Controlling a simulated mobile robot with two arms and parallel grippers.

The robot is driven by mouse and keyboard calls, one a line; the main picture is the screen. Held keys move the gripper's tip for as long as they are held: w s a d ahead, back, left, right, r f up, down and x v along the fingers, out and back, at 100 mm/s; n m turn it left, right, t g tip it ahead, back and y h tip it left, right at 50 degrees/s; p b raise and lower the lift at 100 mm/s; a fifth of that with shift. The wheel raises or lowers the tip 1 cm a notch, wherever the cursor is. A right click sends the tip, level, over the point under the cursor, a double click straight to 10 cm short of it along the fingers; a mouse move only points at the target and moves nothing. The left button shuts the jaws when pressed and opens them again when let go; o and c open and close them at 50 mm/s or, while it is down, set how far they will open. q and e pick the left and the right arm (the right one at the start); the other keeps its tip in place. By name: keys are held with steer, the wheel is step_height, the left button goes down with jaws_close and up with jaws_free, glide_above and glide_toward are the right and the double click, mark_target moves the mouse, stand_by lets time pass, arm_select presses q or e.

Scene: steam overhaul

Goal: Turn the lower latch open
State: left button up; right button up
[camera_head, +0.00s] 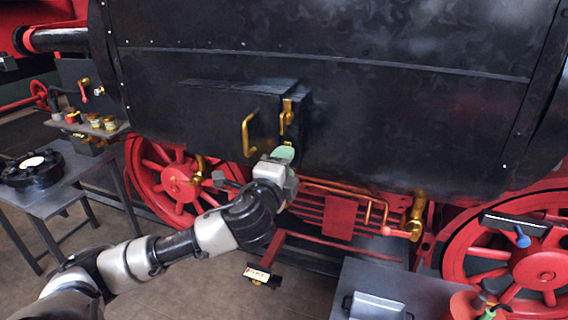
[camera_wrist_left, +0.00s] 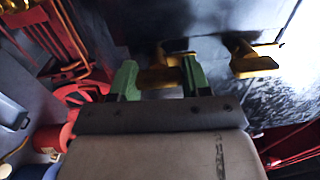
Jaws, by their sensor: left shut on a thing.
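A black hatch door (camera_head: 228,120) on the locomotive's dark side carries a gold handle (camera_head: 248,135). The upper gold latch (camera_head: 287,117) stands upright at the door's right edge; what seems to be the same latch shows in the left wrist view (camera_wrist_left: 254,64), right of my fingers. The lower gold latch (camera_wrist_left: 158,76) lies between my left gripper's green fingers, mostly hidden by them in the head view. My left gripper (camera_head: 284,152) is shut on it, just below the upper latch. My right gripper is not in view.
Red wheels (camera_head: 178,178) and copper pipes (camera_head: 345,190) lie below the hatch. A grey table (camera_head: 45,203) with a black round part (camera_head: 32,170) stands at the left. A grey surface with a bin (camera_head: 378,307) and a red can is at the bottom right.

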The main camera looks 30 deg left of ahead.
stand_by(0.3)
arm_select(q)
steer(key=o, duration=0.9)
steer(key=p+v, duration=0.4)
steer(key=v, duration=0.6)
steer(key=shift+s, duration=0.35)
steer(key=shift+d+f, duration=0.1)
